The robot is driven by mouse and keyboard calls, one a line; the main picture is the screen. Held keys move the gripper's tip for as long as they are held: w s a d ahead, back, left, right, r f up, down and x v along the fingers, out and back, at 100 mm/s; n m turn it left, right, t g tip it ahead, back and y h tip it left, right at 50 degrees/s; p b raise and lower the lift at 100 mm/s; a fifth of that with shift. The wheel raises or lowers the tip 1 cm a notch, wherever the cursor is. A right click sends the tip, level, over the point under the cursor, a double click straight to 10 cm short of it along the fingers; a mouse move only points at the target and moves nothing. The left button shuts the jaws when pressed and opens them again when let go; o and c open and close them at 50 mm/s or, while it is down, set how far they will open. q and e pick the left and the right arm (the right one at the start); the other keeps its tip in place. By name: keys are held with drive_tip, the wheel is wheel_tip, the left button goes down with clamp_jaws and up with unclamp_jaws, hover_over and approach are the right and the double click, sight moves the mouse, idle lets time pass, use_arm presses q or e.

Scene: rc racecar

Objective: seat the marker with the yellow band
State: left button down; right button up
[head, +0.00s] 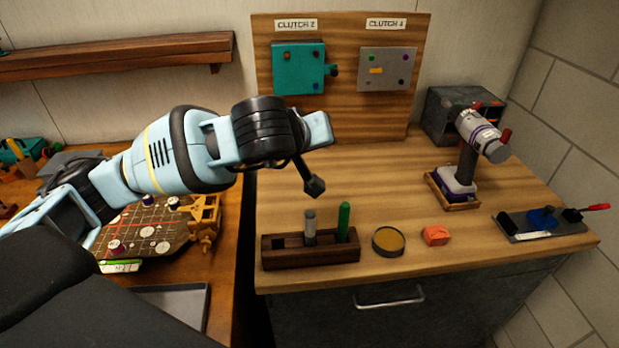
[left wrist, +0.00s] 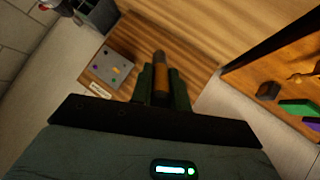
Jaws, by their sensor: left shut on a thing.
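My left gripper (head: 310,181) hangs in front of the backboard, above the dark wooden rack (head: 285,259) and apart from it. In the left wrist view, my left gripper (left wrist: 163,84) is shut on a dark marker (left wrist: 159,60) with a broad orange-brown section. The marker's dark end sticks out past the fingers. In the head view the marker is too dark and small to separate from the fingers. The rack holds a grey marker (head: 310,228) and a green marker (head: 343,222), both upright. My right gripper is not in view.
A round dish (head: 388,241) and an orange block (head: 435,235) lie right of the rack. A tool on a stand (head: 468,160) and a dark tray (head: 540,223) are further right. The backboard (head: 345,115) carries two panels. The counter behind the rack is clear.

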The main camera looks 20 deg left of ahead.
use_arm(q)
drive_tip(key=shift+w+d, duration=0.15)
drive_tip(key=shift+d, duration=0.25)
drive_tip(key=shift+a+f+g, duration=0.15)
drive_tip(key=shift+f+g, duration=0.15)
drive_tip(key=s+a+f+n+g, duration=0.2)
drive_tip(key=s+a+n+g, duration=0.2)
drive_tip(key=s+g, duration=0.6)
drive_tip(key=shift+s+f+n+g, duration=0.2)
drive_tip(key=shift+n+g, duration=0.1)
drive_tip(key=shift+n, duration=0.8)
